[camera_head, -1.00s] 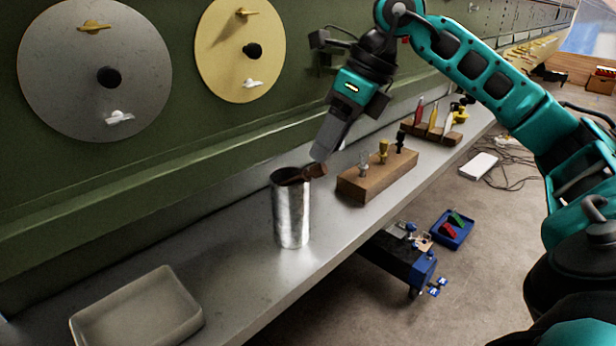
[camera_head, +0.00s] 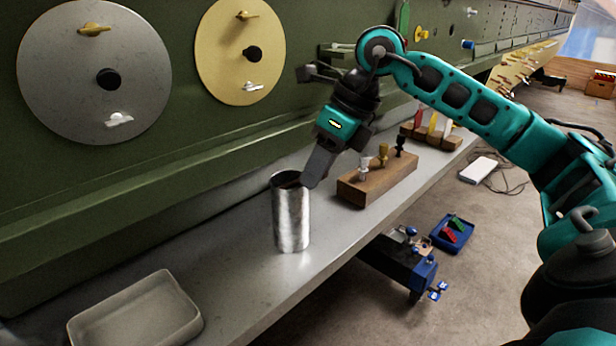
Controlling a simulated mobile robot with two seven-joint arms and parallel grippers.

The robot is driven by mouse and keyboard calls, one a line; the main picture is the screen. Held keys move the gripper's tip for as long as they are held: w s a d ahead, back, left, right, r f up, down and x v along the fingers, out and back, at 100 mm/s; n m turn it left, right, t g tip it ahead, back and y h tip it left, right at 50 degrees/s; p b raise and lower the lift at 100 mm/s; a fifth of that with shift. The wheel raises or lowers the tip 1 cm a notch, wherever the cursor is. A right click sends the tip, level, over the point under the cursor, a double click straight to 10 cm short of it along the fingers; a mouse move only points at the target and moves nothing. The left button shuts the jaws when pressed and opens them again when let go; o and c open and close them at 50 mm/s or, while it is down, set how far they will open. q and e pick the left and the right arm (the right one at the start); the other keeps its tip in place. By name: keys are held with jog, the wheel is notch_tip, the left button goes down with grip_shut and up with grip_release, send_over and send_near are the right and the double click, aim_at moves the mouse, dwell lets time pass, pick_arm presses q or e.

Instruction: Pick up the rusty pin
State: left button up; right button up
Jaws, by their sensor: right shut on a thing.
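A silver metal cup (camera_head: 291,222) stands upright on the grey ledge. My right gripper (camera_head: 307,184) reaches down from the upper right, with its dark fingers at the right side of the cup's rim. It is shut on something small. The rusty pin is not clearly visible, hidden at the fingers and the dark cup mouth. My left gripper is not in view.
A wooden block (camera_head: 375,182) with several pins stands right of the cup, close to my arm. A shallow grey tray (camera_head: 135,310) lies at the front left. The green panel (camera_head: 180,170) rises behind the ledge (camera_head: 240,270). The ledge between tray and cup is clear.

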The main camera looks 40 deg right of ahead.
grip_shut()
jog(key=shift+r, duration=0.15)
notch_tip(320, 180, up, 20)
jog(key=p, duration=0.3)
jog(key=shift+f+p, duration=0.2)
jog(key=shift+p, duration=0.15)
dwell(0.5)
